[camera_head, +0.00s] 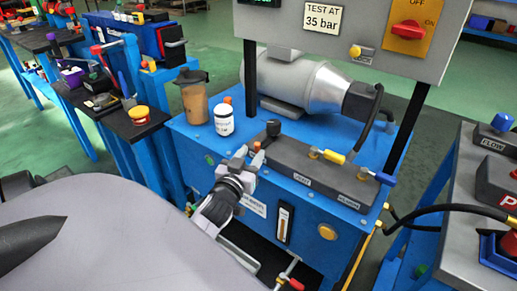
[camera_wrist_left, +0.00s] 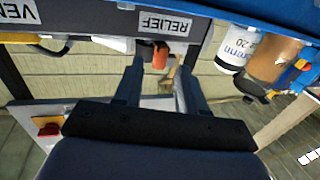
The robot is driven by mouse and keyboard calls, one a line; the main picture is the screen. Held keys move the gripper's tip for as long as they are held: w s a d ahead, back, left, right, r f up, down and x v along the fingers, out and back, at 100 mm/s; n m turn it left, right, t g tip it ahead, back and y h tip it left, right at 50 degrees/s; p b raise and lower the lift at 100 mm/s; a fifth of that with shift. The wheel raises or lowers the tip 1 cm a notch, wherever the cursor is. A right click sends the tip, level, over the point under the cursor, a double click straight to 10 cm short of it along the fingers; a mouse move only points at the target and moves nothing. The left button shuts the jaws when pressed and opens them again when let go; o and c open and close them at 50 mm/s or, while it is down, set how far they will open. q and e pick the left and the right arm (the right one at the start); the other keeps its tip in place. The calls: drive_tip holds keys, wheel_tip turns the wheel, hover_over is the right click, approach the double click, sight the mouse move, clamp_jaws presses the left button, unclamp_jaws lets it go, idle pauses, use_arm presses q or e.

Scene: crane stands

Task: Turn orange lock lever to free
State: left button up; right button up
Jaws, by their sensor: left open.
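The orange lock lever (camera_wrist_left: 160,55) shows in the left wrist view below the RELIEF label (camera_wrist_left: 164,23), between my left fingertips. In the head view a small orange piece (camera_head: 257,146) at the left end of the grey valve block (camera_head: 320,172) appears to be the same lever. My left gripper (camera_head: 247,157) is at the front left corner of that block. In the left wrist view its two fingers (camera_wrist_left: 161,68) are apart, with the lever in the gap; I cannot tell if either finger touches it. My right gripper is not in view.
A white bottle (camera_head: 224,118) and a brown jug (camera_head: 194,98) stand on the blue bench (camera_head: 185,133). A yellow valve handle (camera_head: 333,156) and a blue one (camera_head: 385,179) are on the block further right.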

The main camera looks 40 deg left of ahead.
sight(256, 148)
use_arm(q)
drive_tip(key=shift+x, duration=2.4)
clamp_jaws()
